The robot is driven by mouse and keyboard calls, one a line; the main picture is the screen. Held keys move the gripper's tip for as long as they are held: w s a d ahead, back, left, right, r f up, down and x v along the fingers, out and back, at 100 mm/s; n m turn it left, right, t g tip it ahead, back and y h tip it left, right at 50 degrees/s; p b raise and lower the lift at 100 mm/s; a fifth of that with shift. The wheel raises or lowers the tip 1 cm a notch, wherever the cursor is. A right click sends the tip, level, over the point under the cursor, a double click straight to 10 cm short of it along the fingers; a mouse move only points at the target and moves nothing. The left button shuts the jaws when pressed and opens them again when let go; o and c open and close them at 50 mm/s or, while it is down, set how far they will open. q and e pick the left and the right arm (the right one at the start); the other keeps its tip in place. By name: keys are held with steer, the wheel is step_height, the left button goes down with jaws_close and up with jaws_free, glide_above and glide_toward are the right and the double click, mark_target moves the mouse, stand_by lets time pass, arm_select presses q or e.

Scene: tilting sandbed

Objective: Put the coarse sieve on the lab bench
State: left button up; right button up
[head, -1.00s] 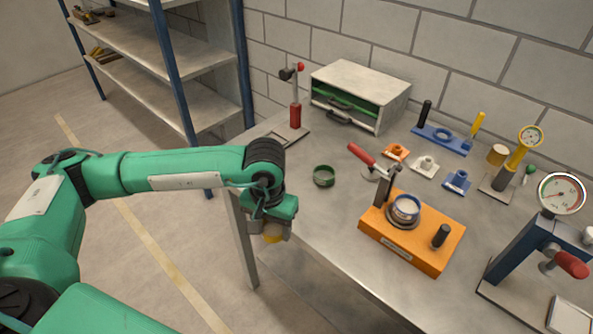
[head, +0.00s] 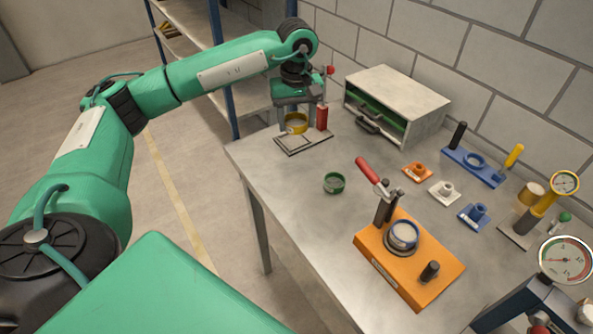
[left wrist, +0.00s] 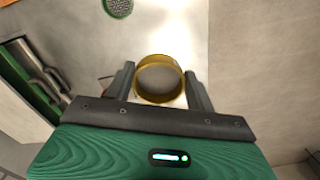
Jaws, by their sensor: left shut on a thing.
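My left gripper (head: 296,108) is shut on a yellow ring-shaped sieve (head: 296,124), over the far left corner of the lab bench (head: 300,185). In the left wrist view the yellow sieve (left wrist: 160,63) sits between the two fingers (left wrist: 160,88). I cannot tell whether its underside touches anything. A green sieve (head: 334,183) rests on the bench, and its mesh shows at the top of the left wrist view (left wrist: 117,7). No label shows which sieve is coarse. My right gripper is not in view.
A stand with a red post (head: 322,117) and flat base (head: 303,143) is close beside the held sieve. A drawer cabinet (head: 410,100) stands behind. An orange fixture (head: 425,280) holds a blue-rimmed ring. The bench around the green sieve is clear.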

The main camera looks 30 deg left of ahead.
arm_select(q)
steer(key=p, duration=0.3)
glide_above(296, 179)
step_height(296, 179, down, 12)
steer(key=shift+f, duration=0.45)
steer(key=shift+f+p, duration=0.35)
steer(key=shift+f, duration=0.3)
step_height(296, 179, down, 3)
steer(key=shift+f+p, duration=0.1)
steer(key=shift+p, duration=0.35)
steer(key=shift+f, duration=0.1)
steer(key=shift+f+b, duration=0.15)
steer(key=shift+b, duration=0.15)
steer(key=o, duration=1)
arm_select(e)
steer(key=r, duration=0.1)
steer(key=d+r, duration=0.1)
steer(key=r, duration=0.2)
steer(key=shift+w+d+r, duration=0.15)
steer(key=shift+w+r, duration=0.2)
